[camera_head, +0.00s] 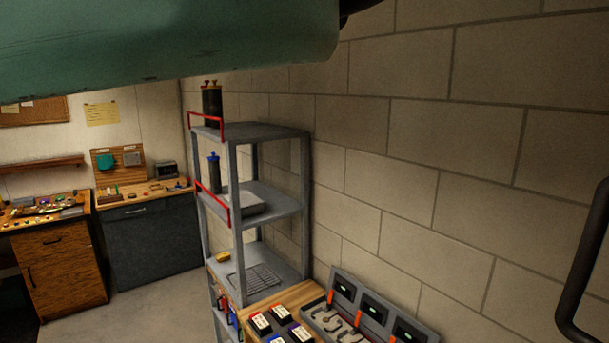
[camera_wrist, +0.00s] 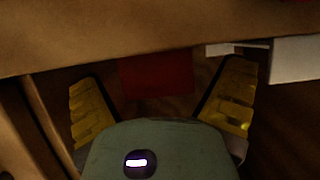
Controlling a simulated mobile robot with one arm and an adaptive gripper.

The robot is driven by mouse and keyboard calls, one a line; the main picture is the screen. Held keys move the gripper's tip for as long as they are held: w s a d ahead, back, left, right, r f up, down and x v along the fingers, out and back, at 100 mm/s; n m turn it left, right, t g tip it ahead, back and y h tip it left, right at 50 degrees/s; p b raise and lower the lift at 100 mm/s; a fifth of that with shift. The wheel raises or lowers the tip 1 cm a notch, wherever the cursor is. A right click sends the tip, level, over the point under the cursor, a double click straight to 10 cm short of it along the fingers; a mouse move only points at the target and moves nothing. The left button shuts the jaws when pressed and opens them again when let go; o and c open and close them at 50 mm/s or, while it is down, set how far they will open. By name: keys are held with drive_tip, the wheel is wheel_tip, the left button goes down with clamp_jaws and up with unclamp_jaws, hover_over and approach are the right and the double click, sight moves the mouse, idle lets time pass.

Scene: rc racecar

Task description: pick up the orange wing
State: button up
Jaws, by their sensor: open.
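My gripper (camera_wrist: 160,78) is open in the wrist view, with its two yellow fingers spread wide apart. A dark red flat piece (camera_wrist: 157,74) shows in the gap between the fingers, beyond the green palm; neither finger visibly touches it. The light there is dim, and I cannot tell whether this piece is the orange wing. I cannot make out a clearly orange wing in either view. My gripper is not in the head view.
A brown wooden edge (camera_wrist: 100,45) crosses above the fingers. White pieces (camera_wrist: 297,60) lie at the upper right of the wrist view. In the head view, a grey shelf (camera_head: 270,132) stands against the block wall, near a bench with battery packs (camera_head: 261,323) and chargers (camera_head: 374,308).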

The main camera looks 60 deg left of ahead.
drive_tip(key=c, duration=1.2)
